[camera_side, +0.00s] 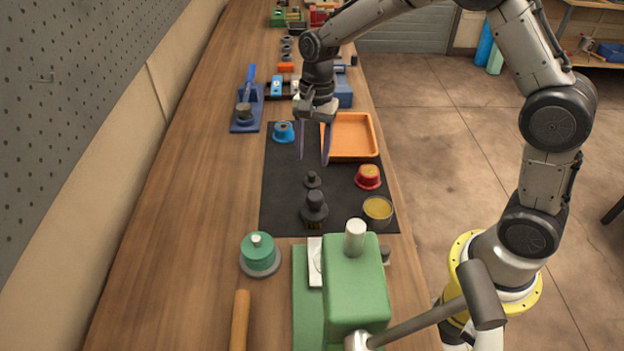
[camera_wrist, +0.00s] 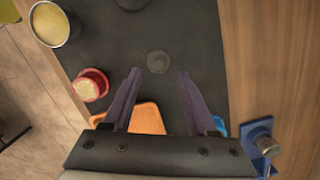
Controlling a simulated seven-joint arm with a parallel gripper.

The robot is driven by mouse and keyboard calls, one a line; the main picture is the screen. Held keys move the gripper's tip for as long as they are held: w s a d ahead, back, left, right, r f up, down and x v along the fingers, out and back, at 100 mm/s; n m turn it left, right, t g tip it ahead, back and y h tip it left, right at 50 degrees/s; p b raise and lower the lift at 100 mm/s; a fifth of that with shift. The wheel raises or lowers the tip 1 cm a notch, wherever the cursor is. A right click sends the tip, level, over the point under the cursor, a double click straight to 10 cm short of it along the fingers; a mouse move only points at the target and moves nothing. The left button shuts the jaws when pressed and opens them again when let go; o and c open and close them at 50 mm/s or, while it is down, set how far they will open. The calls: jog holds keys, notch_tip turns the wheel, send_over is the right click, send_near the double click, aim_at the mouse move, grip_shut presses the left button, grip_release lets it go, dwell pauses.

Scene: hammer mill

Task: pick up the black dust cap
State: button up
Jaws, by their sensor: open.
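A small black cap with a knob on top (camera_side: 312,180), which looks like the black dust cap, stands on the dark mat (camera_side: 282,185). It also shows in the wrist view (camera_wrist: 158,62), between and just beyond the fingertips. A taller black piece (camera_side: 315,208) stands close by, nearer the side camera; the wrist view cuts it off at the top edge (camera_wrist: 132,4). My gripper (camera_side: 313,161) points down over the mat with its two purple fingers spread. In the wrist view my gripper (camera_wrist: 160,72) is open and empty, apart from the cap.
An orange tray (camera_side: 376,140), a blue cap (camera_side: 283,132), a red cup (camera_side: 368,177) and a yellow-filled tin (camera_side: 378,211) surround the cap on the mat. A green press (camera_side: 355,285) stands in front. The mat left of the cap is clear.

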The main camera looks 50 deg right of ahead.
aim_at(312, 173)
jog(key=shift+s+a+f, duration=0.1)
jog(key=shift+a+f, duration=0.05)
jog(key=shift+f, duration=1.2)
jog(key=shift+s+a+f, duration=0.1)
jog(key=shift+f, duration=1.25)
jog(key=shift+c, duration=0.3)
grip_shut()
